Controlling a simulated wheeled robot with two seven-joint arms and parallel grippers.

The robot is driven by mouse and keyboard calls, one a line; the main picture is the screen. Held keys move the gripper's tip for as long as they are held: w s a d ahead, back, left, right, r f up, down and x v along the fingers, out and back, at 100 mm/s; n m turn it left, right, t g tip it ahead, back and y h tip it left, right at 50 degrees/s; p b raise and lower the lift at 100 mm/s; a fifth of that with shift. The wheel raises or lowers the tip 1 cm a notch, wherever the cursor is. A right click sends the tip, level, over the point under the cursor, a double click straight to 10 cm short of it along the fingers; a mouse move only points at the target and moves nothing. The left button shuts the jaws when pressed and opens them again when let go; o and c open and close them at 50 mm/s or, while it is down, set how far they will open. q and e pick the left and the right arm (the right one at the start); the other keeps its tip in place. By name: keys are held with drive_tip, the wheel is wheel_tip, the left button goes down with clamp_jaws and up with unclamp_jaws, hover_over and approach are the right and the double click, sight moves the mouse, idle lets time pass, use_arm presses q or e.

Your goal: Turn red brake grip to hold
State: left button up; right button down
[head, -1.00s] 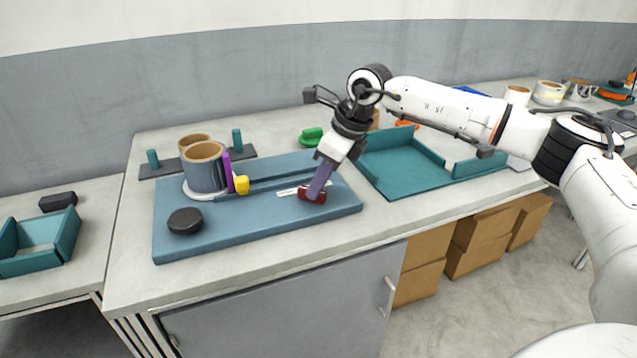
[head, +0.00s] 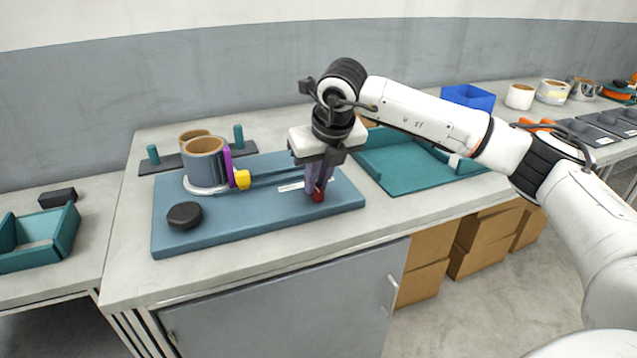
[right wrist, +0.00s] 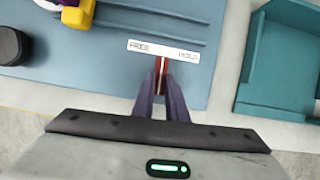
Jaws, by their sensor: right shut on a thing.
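The red brake grip (head: 318,196) is near the front right of the blue board (head: 255,222). My right gripper (head: 316,188) comes down from above and its purple fingers are shut on the grip. In the right wrist view the red grip (right wrist: 161,66) shows between the fingertips (right wrist: 161,88). A white label (right wrist: 164,50) beyond it reads FREE at the left and HOLD at the right. The grip's far end meets the label about midway between the two words. The fingers partly hide the grip. My left gripper is not in view.
A reel-like cup (head: 205,165) with a purple plate and yellow knob (head: 242,179) stands on the board's left. A black puck (head: 185,217) lies in front of it. A teal tray (head: 400,172) is right of the board. A blue bin (head: 468,97) stands farther back.

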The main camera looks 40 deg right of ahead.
drive_tip(key=shift+a+m+h, duration=0.2)
drive_tip(key=shift+m+h, duration=0.2)
drive_tip(key=shift+m, duration=0.5)
drive_tip(key=m+h, duration=0.1)
drive_tip(key=m, duration=0.1)
drive_tip(key=shift+w+a+m+g+b, duration=0.1)
drive_tip(key=shift+w+m+g+b, duration=0.05)
drive_tip(key=shift+m+g+b, duration=0.25)
drive_tip(key=m, duration=0.3)
drive_tip(key=shift+w+a+g+h, duration=0.15)
drive_tip(key=shift+g+h, duration=0.25)
drive_tip(key=shift+m, duration=0.9)
drive_tip(key=shift+g+h, duration=0.3)
drive_tip(key=c, duration=1.8)
unclamp_jaws()
drive_tip(key=shift+o, duration=0.2)
